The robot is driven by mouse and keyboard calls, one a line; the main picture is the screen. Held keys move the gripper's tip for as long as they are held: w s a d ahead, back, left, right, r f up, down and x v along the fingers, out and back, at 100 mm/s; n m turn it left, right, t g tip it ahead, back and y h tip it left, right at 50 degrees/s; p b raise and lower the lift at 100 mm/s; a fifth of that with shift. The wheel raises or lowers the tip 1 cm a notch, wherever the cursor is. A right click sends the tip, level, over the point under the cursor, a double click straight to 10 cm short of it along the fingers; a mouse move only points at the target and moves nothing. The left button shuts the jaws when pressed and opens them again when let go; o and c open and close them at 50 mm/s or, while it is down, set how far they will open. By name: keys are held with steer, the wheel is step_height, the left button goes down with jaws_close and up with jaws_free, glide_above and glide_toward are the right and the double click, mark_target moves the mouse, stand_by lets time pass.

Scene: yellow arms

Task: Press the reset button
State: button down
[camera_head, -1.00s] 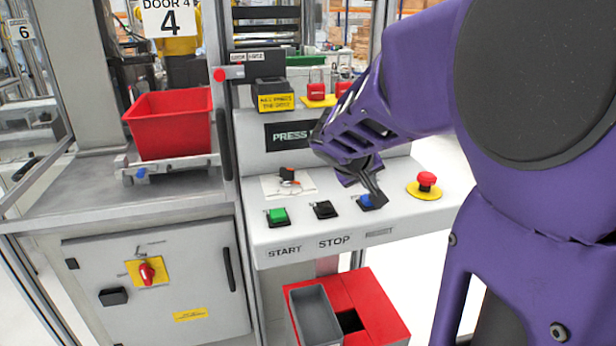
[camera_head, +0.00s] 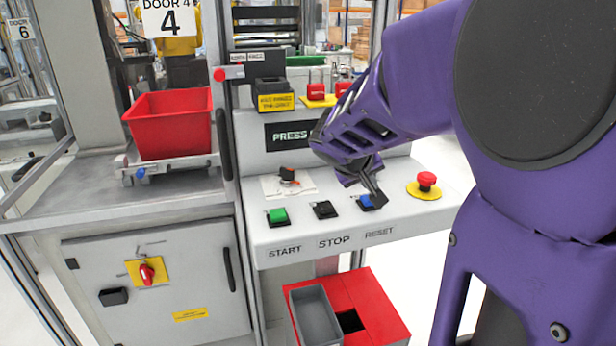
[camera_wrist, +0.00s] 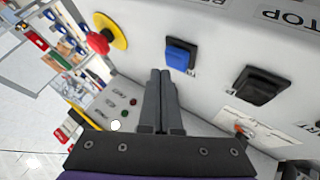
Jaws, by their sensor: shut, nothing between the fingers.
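The reset button is a blue square button (camera_head: 367,201) on the sloped white panel, above the printed word RESET. It also shows in the wrist view (camera_wrist: 180,55), upper middle. My gripper (camera_head: 380,198) is at the blue button's right edge in the head view and partly overlaps it. In the wrist view my gripper's fingertips (camera_wrist: 160,73) are together with nothing between them, just below the blue button in the picture. I cannot tell whether they touch it.
A black button (camera_head: 324,209) above STOP and a green button (camera_head: 278,216) above START sit to the left. A red mushroom button (camera_head: 427,179) on a yellow base is to the right. A rotary switch (camera_head: 288,175) sits behind. Red bins stand left and below.

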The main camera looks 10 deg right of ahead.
mark_target(368, 201)
steer(key=shift+f, duration=0.1)
steer(key=shift+f+b, duration=0.4)
steer(key=shift+b, duration=0.35)
steer(key=shift+f+b, duration=0.3)
steer(key=shift+f, duration=0.15)
stand_by(0.4)
steer(key=shift+r, duration=0.1)
steer(key=shift+r+p, duration=0.5)
steer(key=shift+r, duration=0.3)
steer(key=shift+r+p, duration=1.65)
steer(key=shift+r, duration=0.9)
